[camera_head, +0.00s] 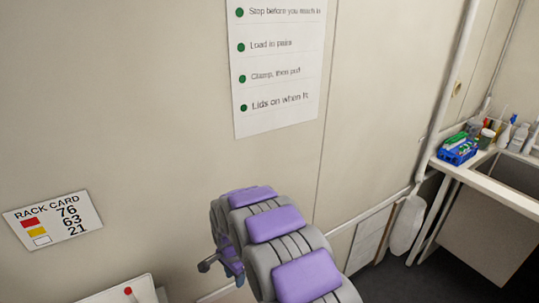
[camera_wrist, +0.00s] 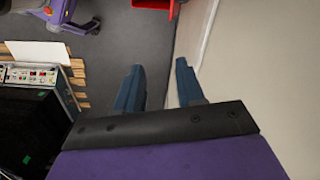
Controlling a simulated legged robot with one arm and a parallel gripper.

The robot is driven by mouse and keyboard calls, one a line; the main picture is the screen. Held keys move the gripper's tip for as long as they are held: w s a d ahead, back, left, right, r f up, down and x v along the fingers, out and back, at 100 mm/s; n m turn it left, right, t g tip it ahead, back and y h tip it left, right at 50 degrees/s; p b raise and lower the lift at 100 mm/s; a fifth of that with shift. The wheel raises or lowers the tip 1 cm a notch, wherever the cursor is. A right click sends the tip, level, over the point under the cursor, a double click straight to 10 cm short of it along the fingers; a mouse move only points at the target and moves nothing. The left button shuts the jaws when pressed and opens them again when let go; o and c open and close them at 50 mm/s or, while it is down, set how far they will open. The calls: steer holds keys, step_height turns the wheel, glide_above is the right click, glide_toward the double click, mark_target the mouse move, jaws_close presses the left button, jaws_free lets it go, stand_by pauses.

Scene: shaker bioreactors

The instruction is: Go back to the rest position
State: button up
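My gripper (camera_wrist: 160,82) shows in the wrist view with its two blue-grey fingers apart and nothing between them. Pale floor or wall surface and dark floor lie beyond the fingertips. In the head view my grey and purple arm rises at the bottom centre in front of the wall, and the gripper itself cannot be made out clearly there.
A wall carries a sign (camera_head: 279,75) and a rack card (camera_head: 53,220). A counter with a sink (camera_head: 520,172) and a blue basket (camera_head: 457,152) stands at right. The wrist view shows an instrument with a panel (camera_wrist: 32,76), wooden slats (camera_wrist: 77,72) and a red object (camera_wrist: 152,4).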

steer(key=s+d+r+n+g, duration=0.1)
steer(key=s+d+r+n, duration=0.4)
steer(key=s+d+r, duration=1.15)
steer(key=s+d+r+n, duration=0.1)
steer(key=s+d, duration=0.3)
steer(key=s, duration=0.5)
steer(key=s+d+r+n, duration=0.2)
steer(key=s+d+r, duration=0.1)
steer(key=s, duration=0.7)
steer(key=shift+s+d+r+n+g, duration=0.2)
steer(key=shift+d+n+g, duration=0.15)
steer(key=shift+d, duration=0.25)
